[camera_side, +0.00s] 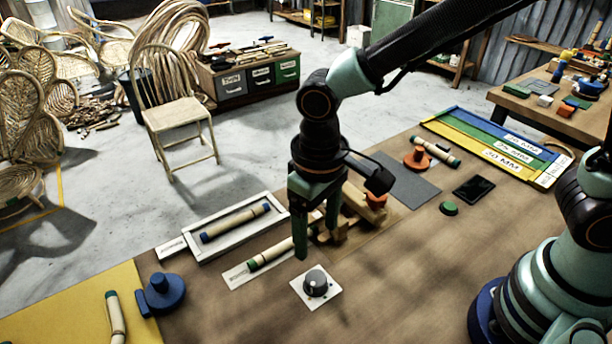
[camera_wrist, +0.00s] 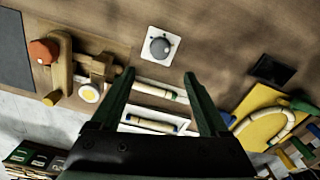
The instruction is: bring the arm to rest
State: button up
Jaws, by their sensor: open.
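My gripper (camera_side: 315,236) hangs above the brown workbench (camera_side: 400,290), fingers pointing down, open. In the wrist view my gripper (camera_wrist: 159,74) shows two spread dark green fingers with nothing between the tips. A grey dial on a white plate (camera_side: 316,284) lies near the fingers in the side view; the dial (camera_wrist: 160,48) shows beyond the tips in the wrist view. A green-ended rattan pole (camera_side: 272,253) lies on a white strip beside the gripper. A blue-ended pole (camera_side: 235,222) lies in a white tray. My gripper partly hides the wooden bending jig (camera_side: 362,207).
An orange stand (camera_side: 416,161) with a green-ended pole, a grey mat (camera_side: 402,182), a black tablet (camera_side: 473,188) and a green button (camera_side: 448,208) are right. A blue round stand (camera_side: 164,291) and yellow mat (camera_side: 70,318) with a bent pole are left. The front bench is clear.

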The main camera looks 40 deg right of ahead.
jog(key=d+r+m+t, duration=0.1)
jog(key=d+r+t, duration=0.1)
jog(key=d+r, duration=0.2)
jog(key=d+r+m+t, duration=0.1)
jog(key=d+r, duration=0.3)
jog(key=d, duration=0.6)
jog(key=d+r+t, duration=0.2)
jog(key=d+r, duration=0.2)
jog(key=d, duration=0.3)
jog(key=shift+d+m+t, duration=0.3)
jog(key=shift+m, duration=0.1)
